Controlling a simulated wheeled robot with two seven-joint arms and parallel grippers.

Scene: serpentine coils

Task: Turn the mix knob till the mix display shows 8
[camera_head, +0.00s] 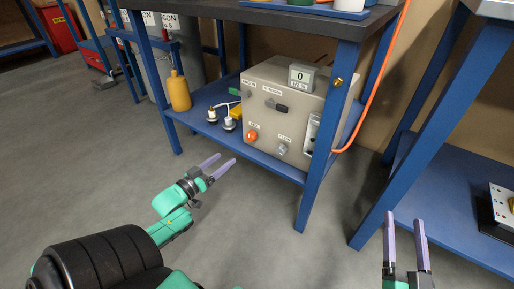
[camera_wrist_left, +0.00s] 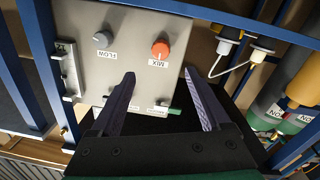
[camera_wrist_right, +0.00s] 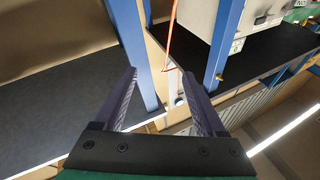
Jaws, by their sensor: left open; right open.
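The mix knob (camera_head: 252,135) is orange-red and round, low on the front of a grey-beige control box (camera_head: 262,118) on the lower shelf. It also shows in the left wrist view (camera_wrist_left: 160,50), with a MIX label by it. The display (camera_head: 301,77) on top of the box reads 0; its small label is hard to read. My left gripper (camera_head: 226,159) is open and empty, in front of the knob and apart from it. In its wrist view (camera_wrist_left: 160,74) the knob lies beyond the gap between the fingertips. My right gripper (camera_head: 404,219) is open and empty, far right of the box.
A grey flow knob (camera_head: 282,149) sits right of the mix knob. Dark and green switches are above. A blue bench leg (camera_head: 328,140) stands at the box's right. A yellow bottle (camera_head: 178,90) and small fittings (camera_head: 228,123) are to the left. The floor in front is clear.

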